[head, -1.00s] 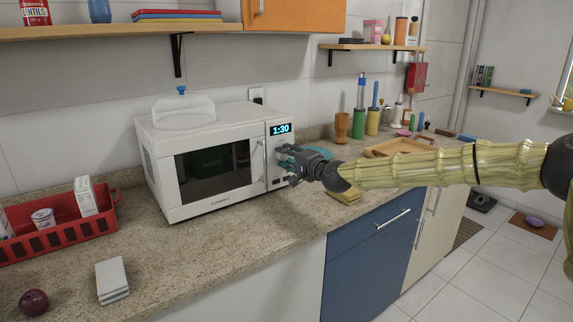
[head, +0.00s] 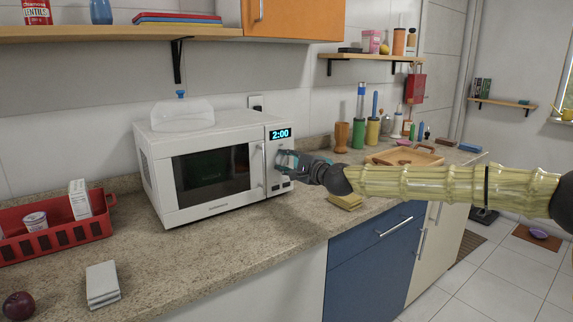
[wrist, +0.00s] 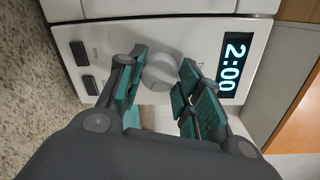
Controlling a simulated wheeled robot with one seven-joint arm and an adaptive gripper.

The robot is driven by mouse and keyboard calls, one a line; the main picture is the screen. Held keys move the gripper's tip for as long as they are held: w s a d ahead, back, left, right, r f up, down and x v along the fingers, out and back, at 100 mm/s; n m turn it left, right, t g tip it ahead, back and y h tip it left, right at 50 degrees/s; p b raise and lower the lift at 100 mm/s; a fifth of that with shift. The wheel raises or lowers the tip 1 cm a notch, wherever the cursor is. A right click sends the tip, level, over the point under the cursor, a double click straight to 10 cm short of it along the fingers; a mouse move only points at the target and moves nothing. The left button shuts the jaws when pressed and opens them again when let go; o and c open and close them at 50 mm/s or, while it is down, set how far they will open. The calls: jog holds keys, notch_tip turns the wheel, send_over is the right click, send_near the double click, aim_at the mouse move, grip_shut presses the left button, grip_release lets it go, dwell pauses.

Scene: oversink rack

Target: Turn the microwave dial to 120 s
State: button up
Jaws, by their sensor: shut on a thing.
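The white microwave (head: 160,172) stands on the counter with its door shut. Its display (head: 280,134) reads 2:00, and the same display (wrist: 233,67) shows in the wrist view. The round white dial (wrist: 160,72) sits on the control panel below the display. My gripper (head: 287,162) is at the panel, and in the wrist view its teal finger pads (wrist: 165,88) are on either side of the dial, shut on it. In the head view the dial is mostly hidden behind my gripper. Two dark buttons (wrist: 85,68) are beside the dial.
A yellow sponge-like block (head: 345,202) lies on the counter below my arm. A wooden tray (head: 405,156) and several bottles stand to the right. A red basket (head: 60,240) is at the left. A white clear-topped cover rests on the microwave.

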jog(key=shift+d, duration=0.1)
jog(key=o, duration=1)
jog(key=shift+d, duration=0.1)
jog(key=shift+o, duration=0.2)
jog(key=shift+a, duration=0.2)
jog(key=v, duration=1.2)
